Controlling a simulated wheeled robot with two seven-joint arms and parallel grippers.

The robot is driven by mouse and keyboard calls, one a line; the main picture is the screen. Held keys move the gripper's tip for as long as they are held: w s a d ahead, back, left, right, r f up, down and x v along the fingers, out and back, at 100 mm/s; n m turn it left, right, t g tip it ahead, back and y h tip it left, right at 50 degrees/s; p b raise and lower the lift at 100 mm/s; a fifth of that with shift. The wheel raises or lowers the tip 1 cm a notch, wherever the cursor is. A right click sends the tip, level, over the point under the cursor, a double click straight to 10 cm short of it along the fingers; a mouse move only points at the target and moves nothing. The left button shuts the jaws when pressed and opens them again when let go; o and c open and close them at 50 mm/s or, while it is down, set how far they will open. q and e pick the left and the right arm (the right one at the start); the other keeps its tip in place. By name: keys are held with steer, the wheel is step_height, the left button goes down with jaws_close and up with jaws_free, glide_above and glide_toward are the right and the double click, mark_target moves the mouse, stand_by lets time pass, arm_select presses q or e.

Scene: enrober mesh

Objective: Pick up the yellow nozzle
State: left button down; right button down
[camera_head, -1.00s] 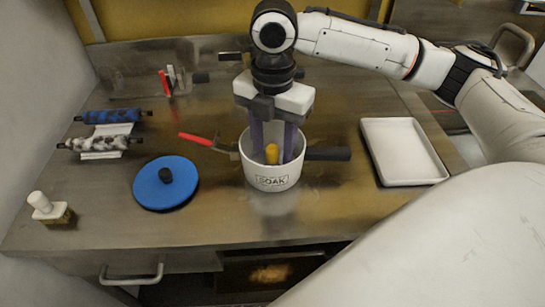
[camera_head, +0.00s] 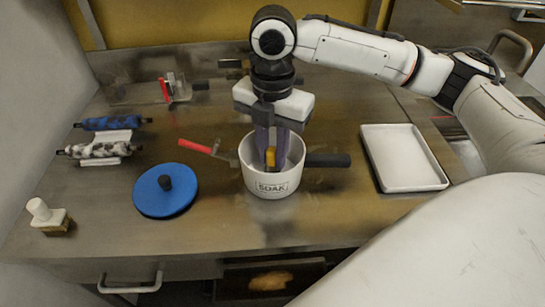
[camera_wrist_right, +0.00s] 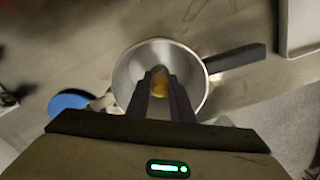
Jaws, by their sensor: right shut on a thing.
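The yellow nozzle (camera_head: 271,155) is inside the white pot marked SOAK (camera_head: 272,186), between the fingers of my right gripper (camera_head: 270,156). The fingers reach down into the pot and are shut on the nozzle. In the right wrist view the nozzle (camera_wrist_right: 160,87) shows as a yellow-orange patch between the two dark fingertips (camera_wrist_right: 161,86), with the pot's grey inner wall around them. The nozzle's lower part is hard to see. My left gripper is not in view.
A black handle (camera_head: 328,160) and a red-handled tool (camera_head: 200,146) stick out by the pot. A white tray (camera_head: 431,176) lies right. A blue disc (camera_head: 150,199), two rollers (camera_head: 100,150) and a white-handled brush (camera_head: 40,210) are left. The counter's front is clear.

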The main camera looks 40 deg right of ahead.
mark_target(272, 148)
step_height(272, 148, up, 9)
steer(key=shift+f+p, duration=0.1)
steer(key=shift+p, duration=0.35)
step_height(272, 148, up, 3)
steer(key=p, duration=0.3)
